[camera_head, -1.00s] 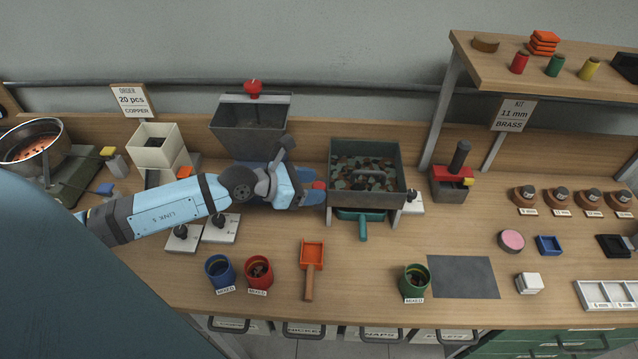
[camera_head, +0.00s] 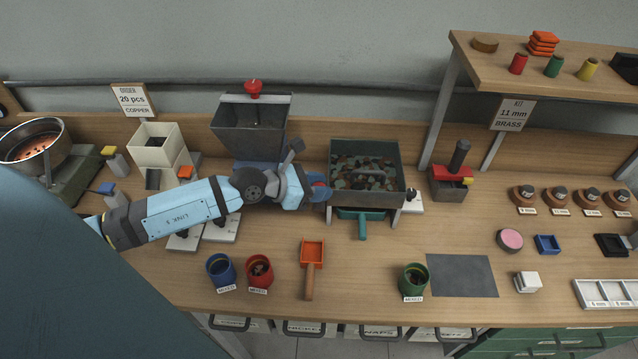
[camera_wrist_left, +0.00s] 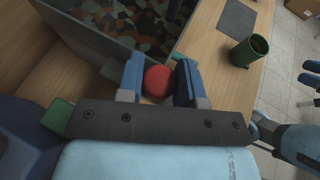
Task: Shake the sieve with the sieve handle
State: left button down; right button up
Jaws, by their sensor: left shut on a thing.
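The sieve (camera_head: 350,200) is a grey box on legs at the middle of the bench, holding many mixed coloured pieces. It also shows in the left wrist view (camera_wrist_left: 82,33). A round red sieve handle (camera_wrist_left: 158,81) is at its near side in the wrist view, between the blue fingers of my left gripper (camera_wrist_left: 160,84). My left gripper (camera_head: 322,192) is shut on this handle at the left side of the sieve. In the head view the gripper mostly hides the handle.
A teal-handled tray (camera_head: 362,226) sits under the sieve. A grey hopper (camera_head: 250,125) stands behind my left arm. Blue (camera_head: 220,270), red (camera_head: 259,271) and green (camera_head: 413,281) cups and an orange scoop (camera_head: 312,255) stand in front. A grey mat (camera_head: 462,276) lies to the right.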

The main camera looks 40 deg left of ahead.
pick_arm(q)
jog(key=shift+s+d, duration=0.15)
jog(key=shift+s, duration=0.05)
jog(key=c, duration=0.8)
grip_release()
pick_arm(e)
jog(key=shift+r, duration=0.35)
pick_arm(q)
jog(key=shift+s, duration=0.1)
jog(key=b+v, duration=0.2)
jog(key=v, duration=1.1)
jog(key=shift+s+a+r, duration=0.2)
pick_arm(e)
jog(key=shift+f, duration=1)
